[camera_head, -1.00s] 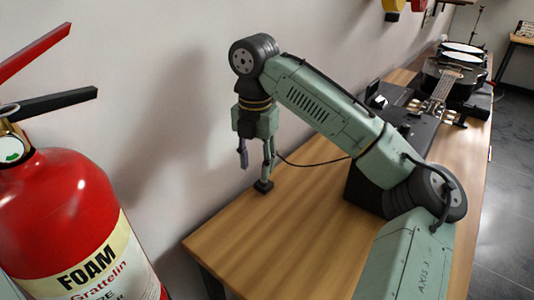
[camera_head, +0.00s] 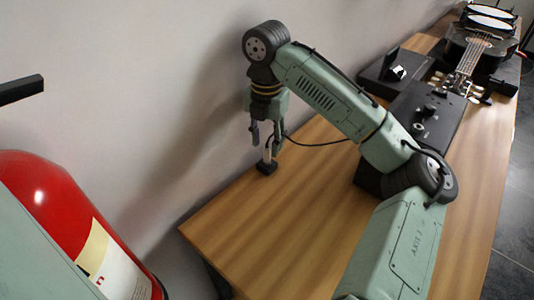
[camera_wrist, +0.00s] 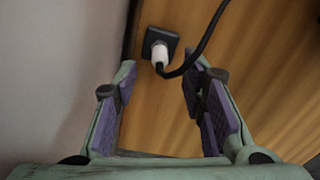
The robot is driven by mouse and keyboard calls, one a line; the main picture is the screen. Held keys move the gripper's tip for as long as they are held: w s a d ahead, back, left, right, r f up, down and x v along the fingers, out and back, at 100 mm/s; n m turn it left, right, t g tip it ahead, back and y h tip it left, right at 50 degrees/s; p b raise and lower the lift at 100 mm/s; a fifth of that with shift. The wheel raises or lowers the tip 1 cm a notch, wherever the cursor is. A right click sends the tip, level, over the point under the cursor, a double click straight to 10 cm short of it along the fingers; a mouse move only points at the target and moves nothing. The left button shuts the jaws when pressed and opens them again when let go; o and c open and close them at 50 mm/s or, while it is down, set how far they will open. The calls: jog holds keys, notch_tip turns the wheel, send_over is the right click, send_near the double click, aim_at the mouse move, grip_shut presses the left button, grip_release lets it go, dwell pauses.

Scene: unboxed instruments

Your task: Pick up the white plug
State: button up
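The white plug (camera_wrist: 160,54) stands in a small dark square base (camera_wrist: 167,36) at the edge of the wooden table, with a black cable running from it. In the head view the plug (camera_head: 264,160) shows as a small pale spot just below my gripper (camera_head: 267,141), on the dark base (camera_head: 266,169). In the wrist view my gripper (camera_wrist: 160,88) is open, its two purple-padded fingers well apart with nothing between them. The plug appears beyond the fingertips, roughly centred between them, and does not seem to touch them.
The wooden table (camera_head: 300,215) is bare in front of the plug. A wall (camera_head: 130,90) runs close along its far side. A black device with knobs (camera_head: 425,115), a guitar (camera_head: 475,50) and drums (camera_head: 490,18) lie farther back. A red fire extinguisher (camera_head: 50,200) is at the left.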

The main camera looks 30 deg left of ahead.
aim_at(267, 147)
notch_tip(267, 147, down, 4)
jog(key=shift+w+f, duration=0.15)
jog(key=shift+c, duration=0.3)
grip_shut()
